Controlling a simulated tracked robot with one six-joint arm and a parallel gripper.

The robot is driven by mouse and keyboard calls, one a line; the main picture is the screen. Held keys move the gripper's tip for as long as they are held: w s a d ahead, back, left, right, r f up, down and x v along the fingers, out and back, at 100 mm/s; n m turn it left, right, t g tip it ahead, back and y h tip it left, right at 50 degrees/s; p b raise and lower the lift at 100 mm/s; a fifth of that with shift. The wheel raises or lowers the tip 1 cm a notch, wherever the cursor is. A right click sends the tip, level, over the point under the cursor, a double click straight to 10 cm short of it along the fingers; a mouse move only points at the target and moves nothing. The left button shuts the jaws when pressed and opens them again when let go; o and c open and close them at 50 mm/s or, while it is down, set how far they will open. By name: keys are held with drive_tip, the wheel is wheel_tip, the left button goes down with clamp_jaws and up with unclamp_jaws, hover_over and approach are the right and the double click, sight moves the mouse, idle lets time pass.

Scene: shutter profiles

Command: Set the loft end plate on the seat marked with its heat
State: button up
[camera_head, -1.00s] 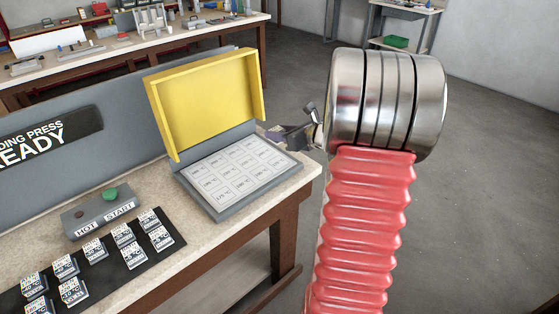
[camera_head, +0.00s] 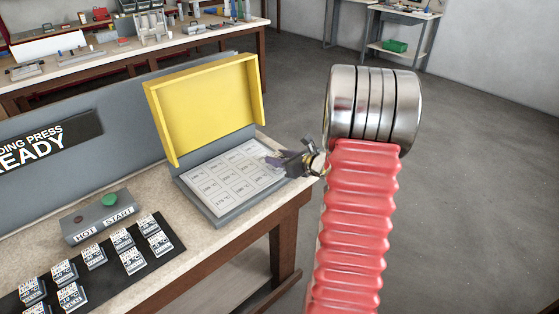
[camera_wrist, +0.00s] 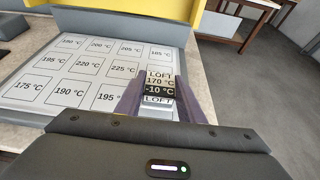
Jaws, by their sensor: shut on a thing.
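The loft end plate (camera_wrist: 159,82) is a small block labelled LOFT, 170 °C and -10 °C. It sits between the two jaws of my gripper (camera_wrist: 159,97) in the wrist view, and the jaws are shut on it. In the head view my gripper (camera_head: 284,161) is at the right edge of the grey bed with the marked seats (camera_head: 235,182). The wrist view shows seats reading 175, 190, 195, 200, 205, 220 and 225 °C. The plate and jaws hide the seats at the right of the lower rows. Whether the plate touches the bed cannot be told.
A raised yellow lid (camera_head: 206,105) stands behind the bed. A button box (camera_head: 100,216) labelled HOT and START is to the left. Several labelled plates stand on a black mat (camera_head: 172,248) at front left. Open floor lies right of the bench.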

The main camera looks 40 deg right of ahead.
drive_tip(key=shift+f, duration=0.7)
drive_tip(key=shift+f, duration=0.1)
drive_tip(key=o, duration=1)
drive_tip(key=v, duration=1.2)
drive_tip(key=shift+r, duration=0.2)
